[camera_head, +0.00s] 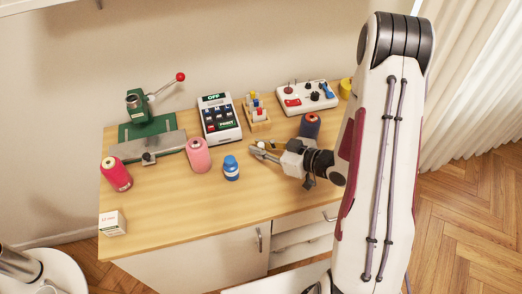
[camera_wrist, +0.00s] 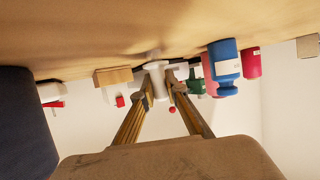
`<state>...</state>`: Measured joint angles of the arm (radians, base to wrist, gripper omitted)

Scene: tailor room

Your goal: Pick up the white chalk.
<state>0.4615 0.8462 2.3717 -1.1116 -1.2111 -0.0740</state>
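My gripper (camera_head: 258,150) is low over the middle of the table, reaching left from the arm. In the wrist view, its two fingers (camera_wrist: 160,90) are apart. A white upright piece (camera_wrist: 157,80), probably the white chalk, shows between the fingertips, close to the left one. I cannot tell whether either finger touches it. The wrist picture is upside down, with the tabletop along its top. In the head view a small pale thing (camera_head: 273,143) shows just behind the fingers; its shape is too small to tell.
The blue bottle (camera_head: 231,168) and pink spool (camera_head: 198,155) stand left of my gripper. A dark blue spool (camera_head: 310,126) stands close behind it. The table front (camera_head: 240,205) is clear.

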